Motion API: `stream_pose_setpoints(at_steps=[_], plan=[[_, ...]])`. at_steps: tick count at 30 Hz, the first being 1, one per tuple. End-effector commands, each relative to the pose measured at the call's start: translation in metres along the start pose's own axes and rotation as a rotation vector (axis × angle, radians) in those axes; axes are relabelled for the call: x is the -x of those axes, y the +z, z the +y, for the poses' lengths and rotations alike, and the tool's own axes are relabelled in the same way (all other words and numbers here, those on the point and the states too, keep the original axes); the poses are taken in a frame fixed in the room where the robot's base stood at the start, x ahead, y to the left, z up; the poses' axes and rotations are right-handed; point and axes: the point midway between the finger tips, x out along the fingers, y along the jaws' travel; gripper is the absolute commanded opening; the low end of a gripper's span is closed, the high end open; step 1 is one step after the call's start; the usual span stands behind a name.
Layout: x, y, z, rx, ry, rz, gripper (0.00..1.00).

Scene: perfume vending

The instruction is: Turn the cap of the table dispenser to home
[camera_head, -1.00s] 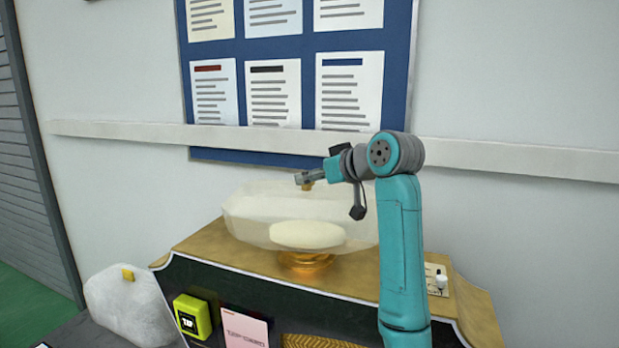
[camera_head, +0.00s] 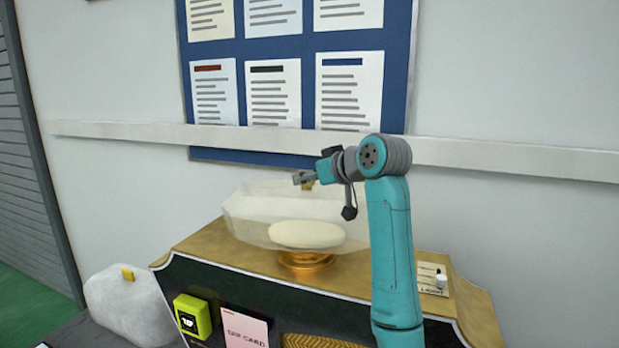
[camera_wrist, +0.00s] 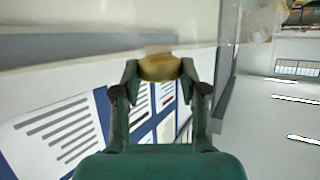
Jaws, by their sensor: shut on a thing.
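The table dispenser is a clear faceted bottle (camera_head: 255,212) on a round gold foot (camera_head: 305,260), with a pale oval shape showing in it. Its small gold cap (camera_head: 308,186) is at the top, largely hidden by my gripper (camera_head: 302,180) in the head view. In the wrist view my gripper (camera_wrist: 160,72) has its two fingers on either side of the gold cap (camera_wrist: 158,66) and is shut on it. The cap's turn angle cannot be read from these views.
The dispenser stands on a gold-topped counter (camera_head: 205,240). A white rail (camera_head: 480,155) and a blue notice board (camera_head: 225,158) are on the wall behind. A yellow-green box (camera_head: 192,315), a pink card (camera_head: 245,326) and a small panel with a white knob (camera_head: 441,280) are nearby.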

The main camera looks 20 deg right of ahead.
Motion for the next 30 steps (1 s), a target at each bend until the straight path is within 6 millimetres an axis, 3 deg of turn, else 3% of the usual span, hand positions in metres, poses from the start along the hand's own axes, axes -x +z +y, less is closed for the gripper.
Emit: stream_pose_setpoints(at_steps=[13, 25, 26, 28, 30], plan=[[-0.0013, 0.0005, -0.0036, -0.086, 0.207, -0.002, 0.00], [-0.0006, 0.0006, -0.0029, -0.099, 0.237, -0.001, 0.00], [-0.0006, 0.0006, -0.0029, -0.099, 0.236, -0.001, 0.45], [-0.0006, 0.0005, -0.0029, -0.099, 0.236, -0.001, 0.62], [-0.0005, 0.0004, -0.0029, -0.099, 0.236, -0.001, 0.67]])
